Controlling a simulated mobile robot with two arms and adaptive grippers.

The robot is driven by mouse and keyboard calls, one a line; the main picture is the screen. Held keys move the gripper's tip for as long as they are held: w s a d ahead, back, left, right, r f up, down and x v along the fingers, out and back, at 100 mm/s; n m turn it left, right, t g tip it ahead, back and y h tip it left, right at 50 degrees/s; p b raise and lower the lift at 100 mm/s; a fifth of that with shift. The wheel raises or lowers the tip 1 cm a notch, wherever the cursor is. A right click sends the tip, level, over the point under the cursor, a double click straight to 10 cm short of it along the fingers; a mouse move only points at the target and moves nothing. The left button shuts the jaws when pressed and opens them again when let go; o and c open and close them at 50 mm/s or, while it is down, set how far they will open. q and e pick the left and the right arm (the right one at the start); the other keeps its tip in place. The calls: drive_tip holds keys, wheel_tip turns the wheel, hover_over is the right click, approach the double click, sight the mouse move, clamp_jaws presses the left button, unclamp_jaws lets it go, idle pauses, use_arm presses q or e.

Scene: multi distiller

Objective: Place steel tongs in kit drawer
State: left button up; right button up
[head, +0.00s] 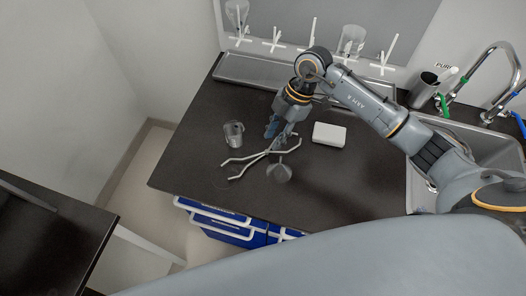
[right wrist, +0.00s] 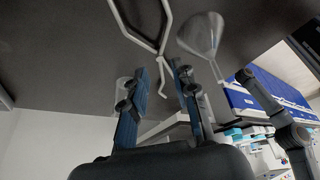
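The steel tongs (head: 250,158) lie on the dark counter, with their long arms spread toward the left front. They also show in the right wrist view (right wrist: 137,37), their crossing near the fingertips. My right gripper (head: 273,131) points down at the tongs' far end. In the right wrist view my right gripper (right wrist: 162,75) is open, its two blue fingers apart, with a thin end of the tongs showing between them; contact cannot be told. The blue kit drawers (head: 232,226) with white handles sit under the counter's front edge. My left gripper is out of view.
A glass beaker (head: 234,134) stands left of the gripper. A clear funnel (head: 279,173) is close in front of the tongs. A white box (head: 329,134) lies to the right. A metal tray (head: 245,72) with racks is behind; a sink (head: 482,150) is at right.

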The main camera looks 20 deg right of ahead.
sight(264, 151)
drive_tip(key=shift+s+a+f, duration=0.1)
drive_tip(key=shift+a+f, duration=0.15)
drive_tip(key=shift+a, duration=0.1)
drive_tip(key=p+x, duration=0.1)
drive_tip(key=x, duration=0.2)
drive_tip(key=shift+a+f+p, duration=0.2)
drive_tip(key=shift+a+p, duration=0.15)
drive_tip(key=shift+p, duration=0.05)
drive_tip(key=shift+a+f, duration=0.1)
drive_tip(key=shift+f, duration=0.3)
clamp_jaws()
